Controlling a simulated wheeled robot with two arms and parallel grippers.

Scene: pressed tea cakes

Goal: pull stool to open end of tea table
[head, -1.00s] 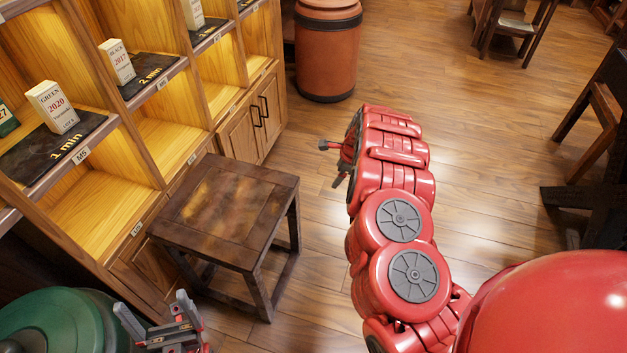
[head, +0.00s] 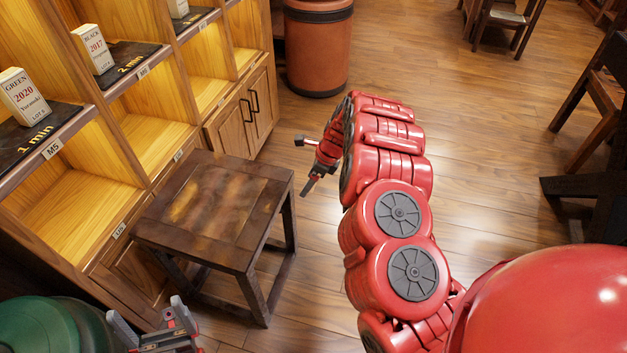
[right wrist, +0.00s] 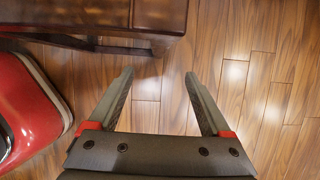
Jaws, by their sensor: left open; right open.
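The dark brown wooden stool (head: 215,207) stands upright on the floor in front of the shelf unit in the head view. Part of it shows at the top left of the right wrist view (right wrist: 105,14). My right gripper (head: 303,166) is open and empty, just right of the stool's far right corner, with a gap between them. In the right wrist view its spread fingers (right wrist: 160,82) have only floor between them. My left gripper (head: 146,317) is open and empty at the bottom left, near the stool's front left side. I cannot identify the tea table for sure.
The lit shelf unit (head: 150,142) with cabinet doors runs behind the stool on the left. A brown round bin (head: 318,50) stands at the back. Dark wooden furniture (head: 590,205) is at the right edge. The floor (head: 480,120) between is clear.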

